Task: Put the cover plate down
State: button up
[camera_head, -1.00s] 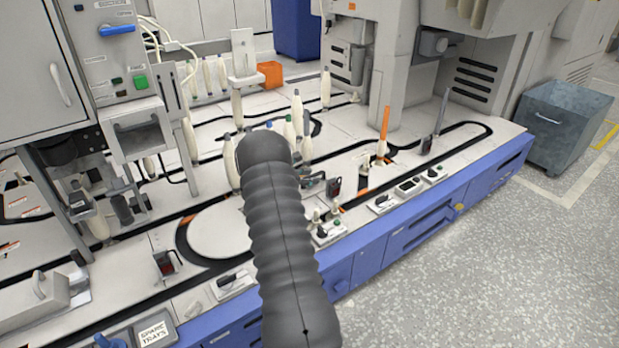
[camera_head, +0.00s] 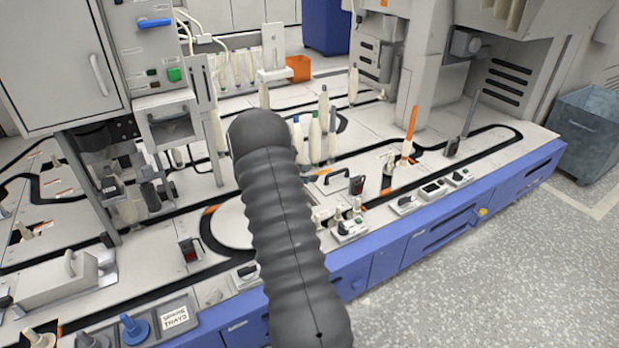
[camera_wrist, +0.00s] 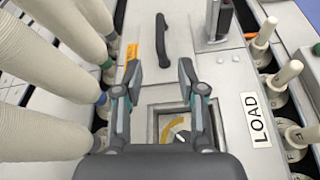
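The cover plate (camera_wrist: 180,58) is a pale flat plate with a black bar handle (camera_wrist: 163,42). It appears to lie flat on the machine deck, though its edges are hard to make out. The handle also shows in the head view (camera_head: 335,178). My gripper (camera_wrist: 160,78) is open, its two fingers wide apart with nothing held between them. The handle is beyond the fingertips, apart from them. A square opening (camera_wrist: 152,128) with a yellow curved part inside shows below and between the fingers. In the head view my arm hides the gripper.
Several tall pale bobbins (camera_wrist: 45,55) stand close on the left. Pegs (camera_wrist: 287,73) stand on the right beside a LOAD label (camera_wrist: 255,118). A dark-faced upright device (camera_wrist: 222,20) stands near the handle. An orange-topped spindle (camera_head: 410,130) stands farther right.

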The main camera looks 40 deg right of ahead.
jog(key=s+a+r+m+t+y, duration=0.1)
jog(key=s+a+r+m+y, duration=0.3)
jog(key=a+r, duration=0.55)
jog(key=s+a+r+m+t+y, duration=0.1)
jog(key=s+a+r+m, duration=0.2)
jog(key=s+a+r, duration=0.45)
jog(key=s+a+r+m+t+y, duration=0.1)
jog(key=s+a+m+t+y, duration=0.1)
jog(key=s+a, duration=0.4)
jog(key=s+a+r+m+t+y, duration=0.2)
jog(key=s+a, duration=0.4)
jog(key=a, duration=0.6)
jog(key=s+a+r+m+t+y, duration=0.1)
jog(key=s+a+y, duration=0.3)
jog(key=a, duration=0.6)
jog(key=shift+s+r+m+t, duration=0.2)
jog(key=shift+s+m+t, duration=0.2)
jog(key=shift+s+m, duration=0.65)
jog(key=shift+s+d, duration=0.15)
